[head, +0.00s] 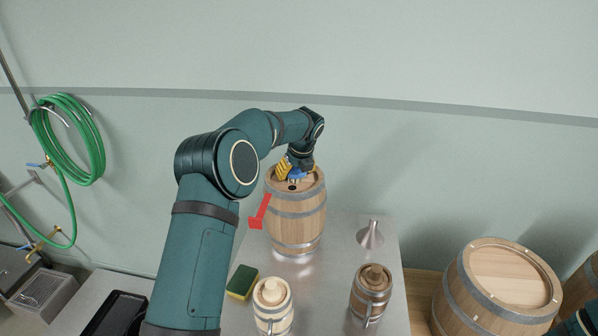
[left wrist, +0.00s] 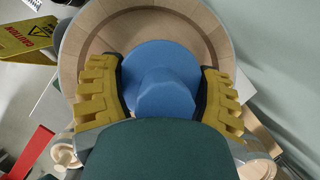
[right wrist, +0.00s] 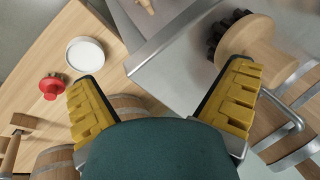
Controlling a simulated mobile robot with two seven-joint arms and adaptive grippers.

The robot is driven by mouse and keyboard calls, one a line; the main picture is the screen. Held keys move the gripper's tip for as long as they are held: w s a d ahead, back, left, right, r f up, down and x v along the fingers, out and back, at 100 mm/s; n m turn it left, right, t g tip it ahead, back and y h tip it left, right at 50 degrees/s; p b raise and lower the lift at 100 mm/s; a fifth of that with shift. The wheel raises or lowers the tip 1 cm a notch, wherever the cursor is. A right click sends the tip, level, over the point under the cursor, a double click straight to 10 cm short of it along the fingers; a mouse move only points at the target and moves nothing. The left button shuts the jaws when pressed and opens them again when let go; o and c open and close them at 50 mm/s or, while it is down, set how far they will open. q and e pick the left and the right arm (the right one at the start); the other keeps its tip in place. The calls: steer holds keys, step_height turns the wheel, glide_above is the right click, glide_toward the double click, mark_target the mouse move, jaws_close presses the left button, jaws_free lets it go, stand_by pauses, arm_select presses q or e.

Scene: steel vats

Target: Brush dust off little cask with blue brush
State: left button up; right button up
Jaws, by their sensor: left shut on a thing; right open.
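The little cask (head: 296,215) stands upright on the steel table, pale wood with grey hoops. My left gripper (head: 296,168) is over its top, shut on the blue brush (left wrist: 165,95). In the left wrist view the brush's blue handle and round blue head lie between the yellow fingers, over the cask's round lid (left wrist: 95,35). The brush hides the lid's middle; I cannot tell whether its bristles touch the wood. Dust is not clear to see. A dark spot shows on the lid in the head view. My right gripper (right wrist: 165,78) is open and empty.
A red object (head: 260,213) is beside the cask. A sponge (head: 242,282), two wooden tankards (head: 273,308) (head: 371,298) and a steel funnel (head: 370,235) stand on the table (head: 335,270). Larger barrels (head: 497,290) are at right. A green hose (head: 75,140) hangs at left.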

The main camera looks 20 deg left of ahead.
arm_select(q)
steer(key=shift+s+a, duration=0.15)
steer(key=shift+a, duration=0.4)
steer(key=shift+s+a, duration=0.15)
steer(key=shift+a, duration=0.35)
steer(key=shift+w+d, duration=0.2)
steer(key=shift+d, duration=0.6)
steer(key=shift+w+d, duration=0.2)
steer(key=shift+d, duration=1)
steer(key=shift+a, duration=0.15)
